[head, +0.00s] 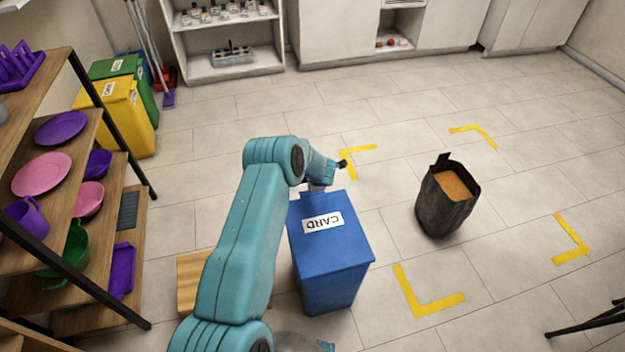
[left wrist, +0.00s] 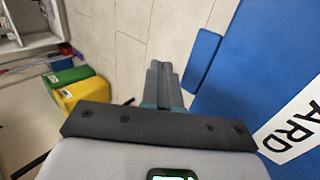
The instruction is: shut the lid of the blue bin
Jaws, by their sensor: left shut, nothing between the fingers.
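The blue bin (head: 335,285) stands on the floor right of my left arm, with a white CARD label (head: 323,222) on its blue lid (head: 345,245). The lid looks flat and down on the bin; no opening shows. My left gripper (head: 318,186) is at the lid's far edge, partly hidden by my wrist. In the left wrist view its fingers (left wrist: 163,80) are together and empty, beside the blue lid (left wrist: 265,75) and a narrow blue strip (left wrist: 202,60) at its edge. Whether they touch it I cannot tell. My right gripper is not in view.
A black bag with brown contents (head: 453,185) stands right of the bin among yellow floor marks (head: 425,300). A shelf rack with purple and pink dishes (head: 60,130) is at the left. Yellow (head: 120,112) and green bins stand behind it. Open floor lies beyond the blue bin.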

